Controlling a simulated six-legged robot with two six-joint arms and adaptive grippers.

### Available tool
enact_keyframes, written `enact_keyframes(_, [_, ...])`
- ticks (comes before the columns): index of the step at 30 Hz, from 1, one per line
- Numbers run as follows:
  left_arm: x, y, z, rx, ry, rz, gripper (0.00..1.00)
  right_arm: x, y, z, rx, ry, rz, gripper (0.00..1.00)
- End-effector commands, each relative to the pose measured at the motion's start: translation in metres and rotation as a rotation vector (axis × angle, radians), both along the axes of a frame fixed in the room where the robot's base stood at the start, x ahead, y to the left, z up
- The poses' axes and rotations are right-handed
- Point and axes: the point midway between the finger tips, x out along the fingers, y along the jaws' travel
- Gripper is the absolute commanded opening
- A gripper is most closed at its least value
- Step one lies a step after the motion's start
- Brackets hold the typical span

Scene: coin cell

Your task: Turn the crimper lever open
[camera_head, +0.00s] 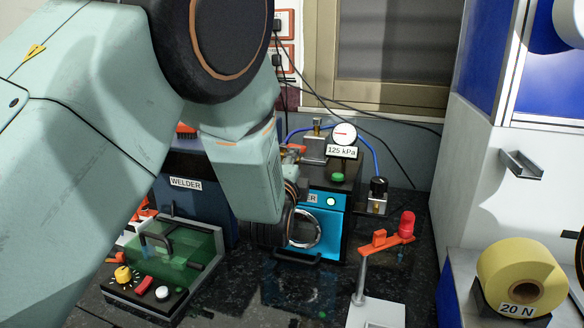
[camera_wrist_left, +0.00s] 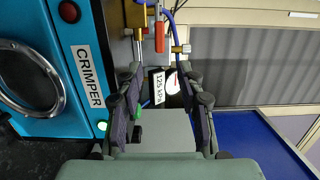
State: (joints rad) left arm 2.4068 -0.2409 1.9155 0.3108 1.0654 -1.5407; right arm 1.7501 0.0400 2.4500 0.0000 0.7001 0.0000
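The crimper (camera_head: 335,212) is a blue box with a round window in the head view, partly hidden by my left arm. It also shows in the left wrist view (camera_wrist_left: 103,38), turned sideways with its CRIMPER label. A small red lever (camera_wrist_left: 160,36) sits beside brass fittings in the wrist view, beyond the fingertips. A red handle (camera_head: 297,148) shows above the crimper in the head view, partly covered by my arm. My left gripper (camera_wrist_left: 160,84) is open with nothing between its fingers, its tips apart from the lever. My right gripper is not seen.
A 125 kPa gauge (camera_head: 343,134) and blue hose stand above the crimper. The welder (camera_head: 214,200) and a green-lidded box (camera_head: 180,244) are left. An orange-armed stand (camera_head: 384,240) and yellow roll (camera_head: 522,272) are right.

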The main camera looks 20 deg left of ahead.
Motion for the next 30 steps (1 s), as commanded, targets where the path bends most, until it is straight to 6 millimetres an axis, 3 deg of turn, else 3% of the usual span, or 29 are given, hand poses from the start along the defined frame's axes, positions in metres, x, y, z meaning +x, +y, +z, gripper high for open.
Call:
enact_keyframes(13, [-0.011, -0.001, 0.0, 0.0, -0.001, 0.001, 0.38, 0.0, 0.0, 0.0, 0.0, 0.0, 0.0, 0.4])
enact_keyframes(17, [-0.011, -0.001, 0.003, 0.0, -0.001, 0.001, 0.48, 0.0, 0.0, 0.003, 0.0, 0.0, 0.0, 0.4])
enact_keyframes(24, [-0.011, -0.001, 0.036, -0.001, -0.001, 0.001, 0.68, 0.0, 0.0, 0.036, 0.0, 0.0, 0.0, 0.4])
enact_keyframes(30, [-0.011, -0.001, 0.059, 0.0, -0.001, 0.001, 0.7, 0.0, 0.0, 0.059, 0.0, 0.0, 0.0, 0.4])
